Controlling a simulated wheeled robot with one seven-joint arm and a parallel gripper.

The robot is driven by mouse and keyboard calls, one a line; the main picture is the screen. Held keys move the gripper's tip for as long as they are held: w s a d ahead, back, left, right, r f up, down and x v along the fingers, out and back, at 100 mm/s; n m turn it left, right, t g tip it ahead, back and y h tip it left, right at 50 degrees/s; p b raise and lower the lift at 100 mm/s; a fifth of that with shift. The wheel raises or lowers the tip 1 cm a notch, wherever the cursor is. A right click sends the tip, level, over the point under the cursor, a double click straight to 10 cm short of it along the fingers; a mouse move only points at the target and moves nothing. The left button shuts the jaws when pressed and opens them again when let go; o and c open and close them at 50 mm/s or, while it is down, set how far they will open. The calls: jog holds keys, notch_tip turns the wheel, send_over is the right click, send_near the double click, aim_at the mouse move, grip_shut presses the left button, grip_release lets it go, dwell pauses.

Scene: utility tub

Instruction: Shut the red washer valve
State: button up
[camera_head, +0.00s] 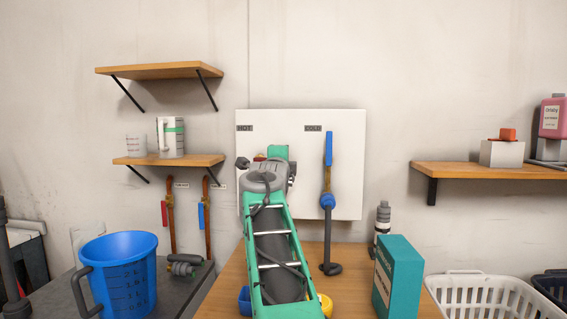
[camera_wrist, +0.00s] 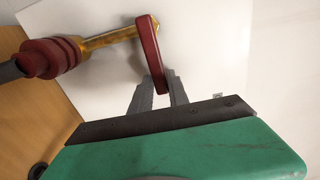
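The red washer valve has a long red handle (camera_wrist: 151,48) on a brass pipe (camera_wrist: 105,39) with a dark red coupling (camera_wrist: 50,57), in the wrist view. The handle lies across the pipe, roughly at a right angle to it. My gripper (camera_wrist: 159,73) has one finger on each side of the handle's free end, close against it, and appears shut on it. In the head view, my arm and gripper (camera_head: 278,153) cover most of this valve below the HOT label (camera_head: 244,128); only a small bit of red shows.
A blue-handled valve (camera_head: 329,150) stands right of my arm under the COLD label (camera_head: 313,128), its handle upright. A teal box (camera_head: 398,277) and a grey bottle (camera_head: 383,219) stand right on the wooden top. A blue bucket (camera_head: 121,277) stands left. Shelves (camera_head: 168,160) hang at left and right.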

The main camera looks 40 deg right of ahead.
jog(key=o, duration=0.3)
jog(key=shift+o, duration=0.2)
jog(key=v, duration=0.7)
jog(key=shift+s+a+b, duration=0.25)
jog(key=shift+s+b, duration=0.05)
jog(key=shift+b, duration=0.05)
